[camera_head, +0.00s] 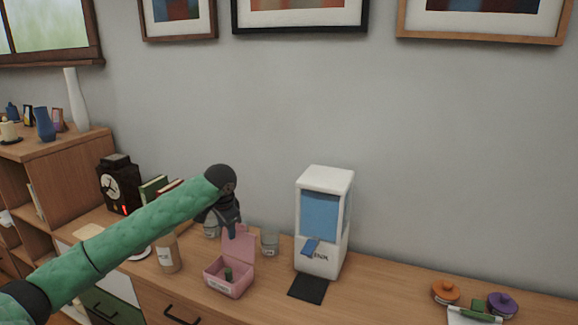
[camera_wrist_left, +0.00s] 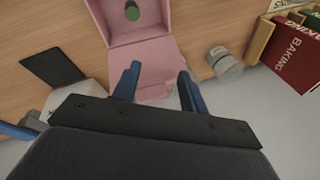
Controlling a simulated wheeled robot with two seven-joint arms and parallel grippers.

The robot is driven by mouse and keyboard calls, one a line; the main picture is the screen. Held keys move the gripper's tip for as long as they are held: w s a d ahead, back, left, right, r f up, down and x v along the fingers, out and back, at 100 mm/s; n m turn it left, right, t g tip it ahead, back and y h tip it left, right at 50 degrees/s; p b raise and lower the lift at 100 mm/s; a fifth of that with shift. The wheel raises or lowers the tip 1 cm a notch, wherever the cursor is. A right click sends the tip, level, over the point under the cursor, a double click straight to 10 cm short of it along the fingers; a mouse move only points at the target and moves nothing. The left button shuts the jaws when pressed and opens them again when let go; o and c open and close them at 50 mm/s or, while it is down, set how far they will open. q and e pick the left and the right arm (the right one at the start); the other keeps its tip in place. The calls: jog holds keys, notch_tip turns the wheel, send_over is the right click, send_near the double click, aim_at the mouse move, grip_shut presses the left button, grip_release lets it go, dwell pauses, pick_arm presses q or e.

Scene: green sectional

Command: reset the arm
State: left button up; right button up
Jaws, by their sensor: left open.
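My left arm (camera_head: 130,235), with a green sleeve, reaches in from the left over the cabinet top. My left gripper (camera_head: 232,230) points down just above and behind the pink box (camera_head: 226,284). In the left wrist view its two blue fingers (camera_wrist_left: 157,75) are apart with nothing held between them. The pink box (camera_wrist_left: 140,58) has its lid up and a small green object (camera_wrist_left: 132,11) inside. The fingers overlap the lid's edge in that view; I cannot tell whether they touch it. My right gripper is not in view.
A white dispenser (camera_head: 325,190) stands right of the box, with a dark mat (camera_head: 308,288) in front. A glass jar (camera_head: 270,243) and a labelled jar (camera_head: 168,254) stand close by. Books (camera_wrist_left: 290,52) and a black clock (camera_head: 119,184) are left. Orange (camera_head: 445,291) and purple (camera_head: 502,304) lidded items sit far right.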

pick_arm(q)
jog(key=w+d+r+t, duration=0.1)
jog(key=d+r+t, duration=0.3)
jog(key=r, duration=0.6)
jog(key=s+d+f+t+h, duration=0.1)
jog(key=s+d+t, duration=0.2)
jog(key=s+d, duration=0.2)
jog(key=s+a+f+n+g, duration=0.2)
jog(key=s+f+n, duration=0.1)
jog(key=s+f, duration=1.1)
jog(key=s+a+f+n+g, duration=0.1)
jog(key=s+f+n+g, duration=0.15)
jog(key=s+f, duration=1.2)
jog(key=s+f+n+g, duration=0.1)
jog(key=s+f+g, duration=0.1)
jog(key=s+f, duration=0.6)
jog(key=s+d+f+g+h, duration=0.1)
jog(key=s+f+g, duration=0.1)
jog(key=s+f, duration=0.6)
jog(key=s, duration=0.5)
jog(key=shift+f+n, duration=0.25)
jog(key=shift+n, duration=0.1)
jog(key=shift+d, duration=0.1)
